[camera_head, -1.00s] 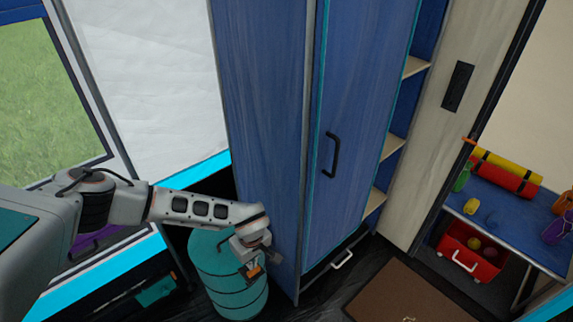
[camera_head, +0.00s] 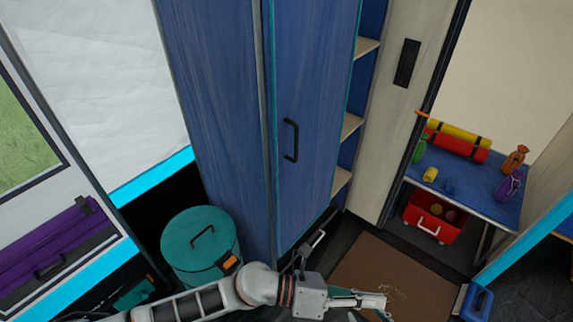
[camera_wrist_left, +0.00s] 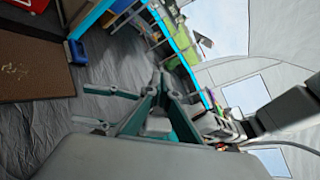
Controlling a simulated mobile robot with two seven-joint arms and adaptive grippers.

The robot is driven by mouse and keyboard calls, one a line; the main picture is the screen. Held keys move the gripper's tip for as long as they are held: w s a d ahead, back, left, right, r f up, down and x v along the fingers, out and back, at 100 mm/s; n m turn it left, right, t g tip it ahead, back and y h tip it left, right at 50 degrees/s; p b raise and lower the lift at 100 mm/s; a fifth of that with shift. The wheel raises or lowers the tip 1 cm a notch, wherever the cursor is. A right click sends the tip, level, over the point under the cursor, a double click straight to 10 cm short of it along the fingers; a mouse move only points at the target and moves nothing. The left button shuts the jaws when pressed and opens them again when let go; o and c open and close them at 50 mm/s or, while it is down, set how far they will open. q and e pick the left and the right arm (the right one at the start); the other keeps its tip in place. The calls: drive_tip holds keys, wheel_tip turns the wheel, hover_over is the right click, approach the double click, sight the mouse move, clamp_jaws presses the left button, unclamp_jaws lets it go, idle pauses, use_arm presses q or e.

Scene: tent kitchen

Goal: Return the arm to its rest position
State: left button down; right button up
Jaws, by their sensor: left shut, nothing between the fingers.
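My left arm (camera_head: 205,303) comes in along the bottom of the head view, reaching right. Its left gripper (camera_head: 375,299) is at the bottom edge, in front of the brown mat and partly cut off by the frame. The teal fingers show in the left wrist view (camera_wrist_left: 160,90); they are shut with nothing between them.
A teal bin with a lid (camera_head: 200,238) stands just behind the arm. A red crate (camera_head: 435,222) sits under the blue shelf.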

use_arm(q)
drive_tip(key=w+a+r+n+t+h, duration=0.1)
drive_tip(key=w+a+r+n+t, duration=0.15)
drive_tip(key=w+n+t, duration=0.35)
drive_tip(key=w+a+r+n+t, duration=0.2)
drive_tip(key=r+n+t, duration=0.15)
drive_tip(key=n, duration=0.45)
drive_tip(key=w+a+f+n+t+y+p, duration=0.1)
drive_tip(key=w+a+f+n+t+y, duration=0.2)
drive_tip(key=a+n, duration=0.35)
drive_tip(key=w+a+f+n+t+y, duration=0.1)
drive_tip(key=a+f+n+t+y, duration=0.25)
drive_tip(key=a+n, duration=0.35)
drive_tip(key=s+a+f+n+g+y, duration=0.2)
drive_tip(key=s+a+f+n+y, duration=0.2)
drive_tip(key=a+f+n, duration=0.3)
drive_tip(key=s+a+f+n+g+y, duration=0.2)
drive_tip(key=s+a+f+n+y, duration=0.2)
drive_tip(key=a, duration=0.9)
wheel_tip(320, 180, down, 3)
drive_tip(key=s+n, duration=0.2)
drive_tip(key=n, duration=0.1)
drive_tip(key=shift+s+p, duration=0.3)
drive_tip(key=shift+s, duration=0.05)
drive_tip(key=shift+f, duration=0.1)
